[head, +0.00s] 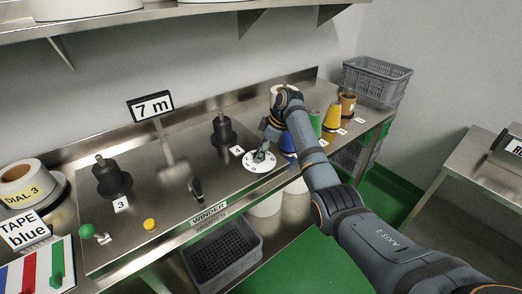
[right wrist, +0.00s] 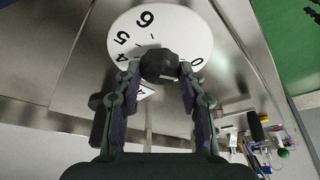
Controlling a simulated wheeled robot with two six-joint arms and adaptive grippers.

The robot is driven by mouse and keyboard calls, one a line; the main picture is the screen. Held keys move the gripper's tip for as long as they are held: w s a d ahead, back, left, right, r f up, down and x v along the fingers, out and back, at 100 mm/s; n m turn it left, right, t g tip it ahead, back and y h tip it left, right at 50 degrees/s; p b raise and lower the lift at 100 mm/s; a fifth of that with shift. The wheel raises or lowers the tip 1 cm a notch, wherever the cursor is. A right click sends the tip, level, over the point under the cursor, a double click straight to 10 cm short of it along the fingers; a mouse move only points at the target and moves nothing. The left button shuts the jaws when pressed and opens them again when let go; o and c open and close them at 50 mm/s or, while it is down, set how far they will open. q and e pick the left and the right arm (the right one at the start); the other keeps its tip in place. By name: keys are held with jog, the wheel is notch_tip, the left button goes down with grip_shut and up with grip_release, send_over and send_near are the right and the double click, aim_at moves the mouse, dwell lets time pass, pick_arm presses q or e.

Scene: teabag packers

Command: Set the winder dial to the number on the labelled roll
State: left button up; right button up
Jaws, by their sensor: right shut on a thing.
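The winder dial (head: 254,164) is a white numbered disc on the steel bench. In the right wrist view the dial (right wrist: 195,30) shows 6, 5 and 0, and its dark knob (right wrist: 160,64) stands at its middle. My right gripper (head: 262,152) reaches down over the dial. In the right wrist view its fingers (right wrist: 160,76) are shut on the knob, one on each side. The labelled roll (head: 24,178) at the far left reads "DIAL 3". In the head view the gripper covers part of the dial. My left gripper is not in view.
Black spindles (head: 223,130) stand on the bench, with a "7 m" sign (head: 151,106) behind. A black-handled lever (head: 197,189), a yellow button (head: 150,224) and a green-knobbed lever (head: 88,231) are near the front.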

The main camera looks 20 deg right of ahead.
jog(key=m+h+p, duration=0.1)
jog(key=m+p, duration=0.2)
jog(key=p, duration=0.1)
jog(key=m+t+h+p, duration=0.1)
jog(key=m+p, duration=0.2)
jog(key=p, duration=0.2)
jog(key=m+t+p, duration=0.1)
jog(key=m+p, duration=0.3)
jog(key=shift+s+a+r+h, duration=0.2)
jog(key=shift+a+h, duration=0.1)
jog(key=shift+h, duration=0.1)
jog(key=m+h+p, duration=0.1)
jog(key=m+p, duration=0.1)
jog(key=shift+m, duration=0.4)
jog(key=m, duration=0.1)
jog(key=m+h, duration=0.1)
jog(key=shift+a+f+m, duration=0.15)
jog(key=shift+f+m, duration=0.05)
jog(key=shift+m, duration=0.2)
jog(key=shift+m+h, duration=0.5)
jog(key=shift+m, duration=0.3)
jog(key=shift+w+f+m+h+b, duration=0.15)
jog(key=shift+m+h+b, duration=0.25)
jog(key=shift+m, duration=0.5)
jog(key=shift+a+m+g+b, duration=0.1)
jog(key=shift+m+g+b, duration=0.2)
jog(key=shift+m+b, duration=0.7)
jog(key=shift+m+g+h+b, duration=0.3)
jog(key=shift+m+h+b, duration=0.3)
jog(key=shift+m, duration=0.5)
